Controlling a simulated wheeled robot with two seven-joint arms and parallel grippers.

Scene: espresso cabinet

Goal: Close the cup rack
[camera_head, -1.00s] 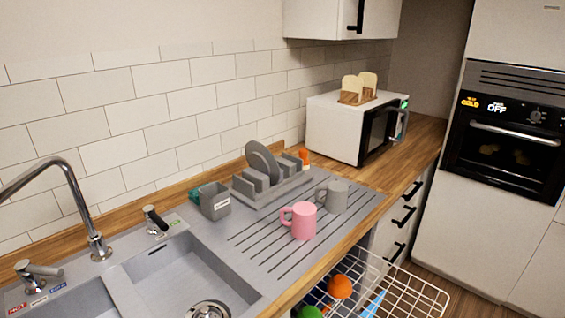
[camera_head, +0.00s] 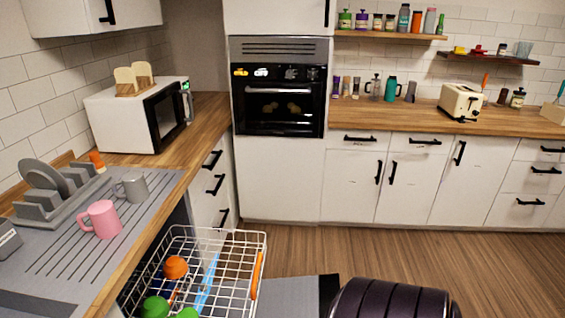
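The cup rack appears to be the white wire rack (camera_head: 240,236), pulled out from under the counter at the lower left. It has an orange handle (camera_head: 256,275) on its right, outer side. An orange ball-like item (camera_head: 175,267), a green item (camera_head: 155,307) and a light blue item (camera_head: 207,284) sit in it. The rack's lower part is cut off by the picture edge. Neither of my grippers is in view.
A flat grey panel (camera_head: 288,297) lies low beside the rack. A dark ribbed rounded shape (camera_head: 392,299) fills the bottom edge. A pink mug (camera_head: 102,219) and grey mug (camera_head: 133,187) stand on the counter above. Wooden floor (camera_head: 430,255) is clear on the right.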

